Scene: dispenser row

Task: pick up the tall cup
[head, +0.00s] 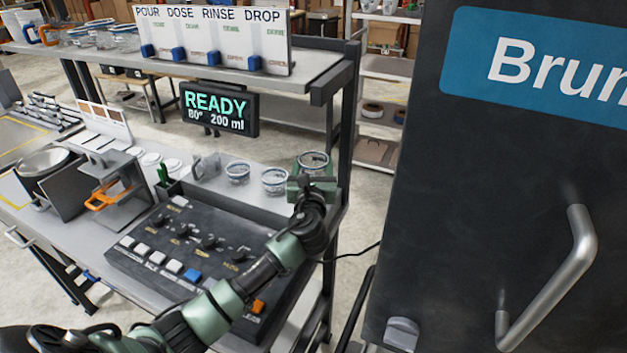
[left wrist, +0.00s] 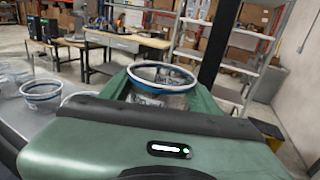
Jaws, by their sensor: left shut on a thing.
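My left gripper (head: 312,178) is at the right end of the bench. It is shut on a clear cup (head: 313,159) with a blue band at its rim. In the left wrist view the same cup (left wrist: 161,76) stands upright between the green fingers, with its lower part hidden by the gripper. I cannot tell whether its base touches the bench. Two similar clear cups, a nearer one (head: 274,181) and a farther-left one (head: 237,172), stand on the bench left of the gripper. My right gripper is not in view.
A black control panel (head: 190,250) with knobs and buttons lies before the cups. A grey mug (head: 206,166) stands to their left. A READY display (head: 219,108) hangs beneath the upper shelf (head: 320,75). A large dark cabinet with a handle (head: 560,270) fills the right side.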

